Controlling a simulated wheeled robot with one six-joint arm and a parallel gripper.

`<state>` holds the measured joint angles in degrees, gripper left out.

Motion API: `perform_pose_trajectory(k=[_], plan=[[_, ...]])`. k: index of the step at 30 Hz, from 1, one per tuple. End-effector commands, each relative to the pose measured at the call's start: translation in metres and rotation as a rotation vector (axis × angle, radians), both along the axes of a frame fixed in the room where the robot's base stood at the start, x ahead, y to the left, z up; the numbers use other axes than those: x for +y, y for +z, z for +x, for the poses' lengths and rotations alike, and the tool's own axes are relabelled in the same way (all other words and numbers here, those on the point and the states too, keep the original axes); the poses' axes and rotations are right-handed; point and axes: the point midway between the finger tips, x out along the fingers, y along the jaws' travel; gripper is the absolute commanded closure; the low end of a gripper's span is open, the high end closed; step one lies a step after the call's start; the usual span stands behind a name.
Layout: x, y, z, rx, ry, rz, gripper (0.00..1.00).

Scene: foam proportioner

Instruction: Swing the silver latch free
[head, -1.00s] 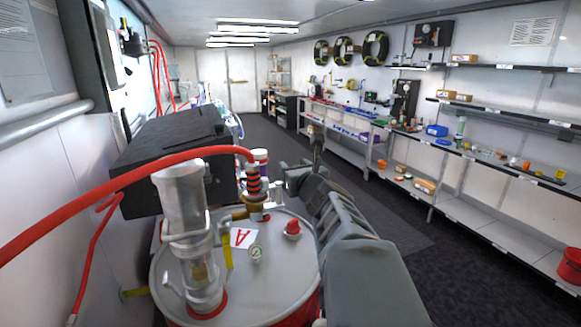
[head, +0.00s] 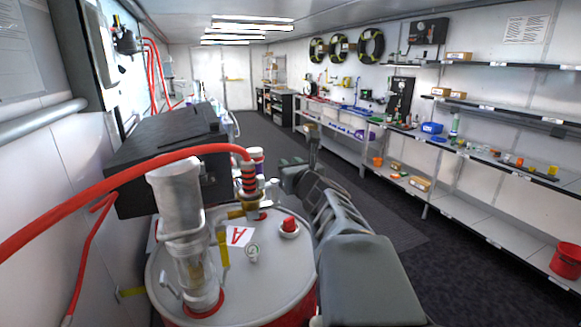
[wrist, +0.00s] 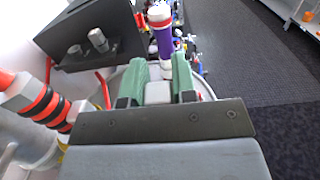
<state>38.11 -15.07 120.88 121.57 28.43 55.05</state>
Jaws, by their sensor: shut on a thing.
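My gripper (wrist: 158,84) shows from behind in the wrist view, its two green fingers on either side of a pale grey block (wrist: 158,93). The block looks like part of the silver latch, but its full shape is hidden. In the head view my gripper (head: 290,172) is past the far right edge of the drum top (head: 270,275). A small silver fitting (head: 273,190) shows just left of it there. I cannot tell whether that fitting is the latch, or whether the latch is swung.
A red hose (head: 110,188) runs to a fitting with red and black bands (head: 249,178). A clear cylinder (head: 180,200) stands on the drum. A black box (head: 170,155) is on the left, and a purple-and-white bottle (wrist: 162,38) is beyond my fingers.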

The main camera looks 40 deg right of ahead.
Motion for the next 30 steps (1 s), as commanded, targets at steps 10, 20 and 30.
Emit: perform_pose_trajectory(k=[10, 20, 30], plan=[[0.000, 0.002, 0.009, 0.004, 0.168, 0.002, 0.98], [0.007, 0.001, 0.024, 0.003, 0.478, 0.005, 0.98], [0.019, 0.003, 0.037, 0.002, 0.796, 0.004, 0.98]])
